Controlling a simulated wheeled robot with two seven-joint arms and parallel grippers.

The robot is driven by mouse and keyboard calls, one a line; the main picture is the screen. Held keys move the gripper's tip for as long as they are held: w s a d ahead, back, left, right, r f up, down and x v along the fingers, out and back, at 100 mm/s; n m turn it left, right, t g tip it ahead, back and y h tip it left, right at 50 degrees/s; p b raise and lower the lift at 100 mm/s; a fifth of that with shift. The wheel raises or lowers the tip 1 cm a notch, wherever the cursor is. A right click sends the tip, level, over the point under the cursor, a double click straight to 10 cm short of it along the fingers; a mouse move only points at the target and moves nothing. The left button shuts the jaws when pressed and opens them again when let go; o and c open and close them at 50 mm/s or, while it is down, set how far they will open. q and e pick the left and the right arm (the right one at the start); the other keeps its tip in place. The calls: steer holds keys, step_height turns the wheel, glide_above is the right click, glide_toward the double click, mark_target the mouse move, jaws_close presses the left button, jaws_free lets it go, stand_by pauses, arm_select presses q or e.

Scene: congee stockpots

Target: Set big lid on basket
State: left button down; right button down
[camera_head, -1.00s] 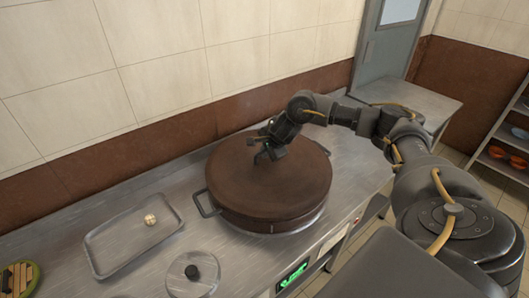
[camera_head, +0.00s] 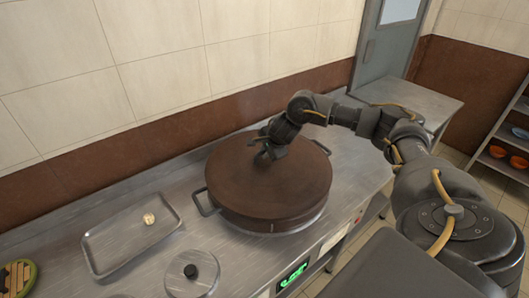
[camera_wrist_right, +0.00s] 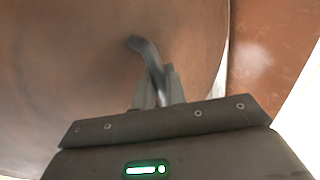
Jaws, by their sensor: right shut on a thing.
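The big lid (camera_head: 295,190) is a wide, round, brown disc. It lies on top of the round steamer basket or pot, whose side handle (camera_head: 204,204) sticks out on the left; the lid hides most of what is beneath it. My right gripper (camera_head: 268,156) is over the lid's middle. In the right wrist view my right gripper (camera_wrist_right: 158,90) is shut on the lid's dark curved handle (camera_wrist_right: 143,50), with the brown lid surface (camera_wrist_right: 70,60) filling much of the picture. My left gripper is out of view.
A metal tray (camera_head: 98,243) with a small pale bun (camera_head: 149,218) stands on the steel counter at left. A small round metal lid with a black knob (camera_head: 191,271) lies in front. A green-rimmed round item (camera_head: 18,279) is at the lower left. A tiled wall (camera_head: 160,60) bounds the back.

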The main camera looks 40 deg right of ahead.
steer(key=c, duration=1.7)
jaws_free()
steer(key=shift+p+v, duration=0.8)
steer(key=shift+v, duration=0.1)
steer(key=shift+p+v, duration=3.2)
steer(key=shift+v, duration=1.4)
